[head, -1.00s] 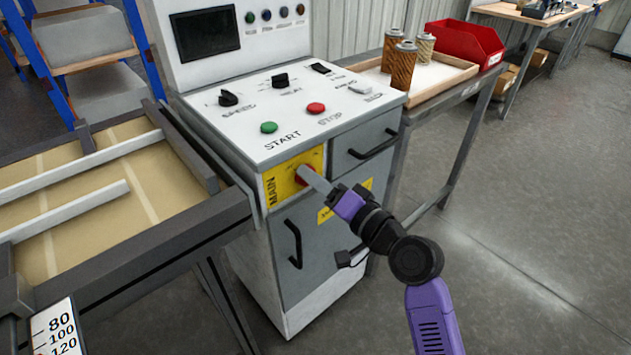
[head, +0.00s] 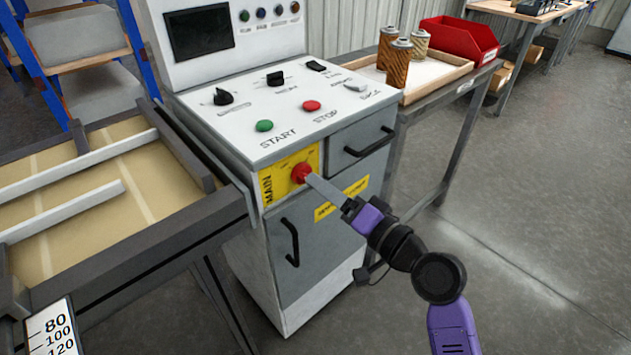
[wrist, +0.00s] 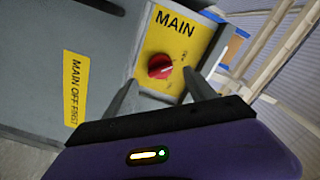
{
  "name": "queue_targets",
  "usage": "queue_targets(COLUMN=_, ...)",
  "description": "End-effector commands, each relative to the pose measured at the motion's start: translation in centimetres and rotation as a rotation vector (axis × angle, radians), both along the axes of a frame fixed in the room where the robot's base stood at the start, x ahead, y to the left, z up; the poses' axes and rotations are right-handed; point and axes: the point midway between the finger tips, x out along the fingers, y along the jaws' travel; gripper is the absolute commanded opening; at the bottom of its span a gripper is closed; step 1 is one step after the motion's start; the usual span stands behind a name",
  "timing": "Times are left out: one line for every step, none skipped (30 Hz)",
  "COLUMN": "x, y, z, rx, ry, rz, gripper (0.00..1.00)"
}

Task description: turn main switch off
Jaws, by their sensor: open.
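The main switch is a red rotary knob (head: 301,174) on a yellow plate marked MAIN (head: 283,179), on the front of the grey and white control cabinet. The knob appears a little beyond the fingertips.
A yellow label (wrist: 76,88) reads MAIN OFF FIRST on the cabinet door below. Black handles (head: 291,242) stick out from the door and drawer. A conveyor (head: 120,250) stands close at left. A table with filter cartridges (head: 398,64) and a red bin (head: 459,43) is behind.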

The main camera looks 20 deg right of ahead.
Motion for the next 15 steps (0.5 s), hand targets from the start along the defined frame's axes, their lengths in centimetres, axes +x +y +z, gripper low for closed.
queue_targets(x=-0.8, y=-0.3, z=-0.1, rx=0.000, ry=0.001, rz=-0.002, gripper=0.65)
queue_targets(x=-1.2, y=-0.4, z=-0.1, rx=-0.001, ry=0.002, rz=-0.003, gripper=0.65)
queue_targets(x=-1.6, y=-0.6, z=-0.1, rx=-0.001, ry=0.000, rz=-0.001, gripper=0.65)
queue_targets(x=-1.9, y=-0.6, z=-0.1, rx=0.000, ry=0.001, rz=0.000, gripper=0.65)
queue_targets(x=-2.2, y=-0.7, z=-0.1, rx=0.000, ry=0.001, rz=0.000, gripper=0.65)
queue_targets(x=-2.4, y=-0.8, z=-0.1, rx=-0.001, ry=0.001, rz=0.000, gripper=0.65)
queue_targets(x=-2.6, y=-0.8, z=0.0, rx=-0.001, ry=0.001, rz=0.000, gripper=0.65)
queue_targets(x=-2.7, y=-0.8, z=0.0, rx=-0.001, ry=0.000, rz=0.000, gripper=0.65)
queue_targets(x=-2.8, y=-0.9, z=0.0, rx=-0.002, ry=-0.001, rz=0.000, gripper=0.65)
queue_targets(x=-2.8, y=-0.9, z=0.0, rx=-0.001, ry=0.000, rz=0.000, gripper=0.65)
queue_targets(x=-2.8, y=-0.9, z=0.0, rx=-0.001, ry=0.000, rz=0.000, gripper=0.65)
queue_targets(x=-2.9, y=-0.9, z=0.0, rx=-0.001, ry=0.000, rz=0.000, gripper=0.65)
queue_targets(x=-2.8, y=-0.9, z=0.0, rx=-0.001, ry=0.000, rz=0.000, gripper=0.65)
queue_targets(x=-2.8, y=-0.9, z=0.0, rx=-0.001, ry=0.000, rz=0.000, gripper=0.65)
queue_targets(x=-2.8, y=-0.9, z=0.0, rx=-0.001, ry=0.000, rz=0.000, gripper=0.65)
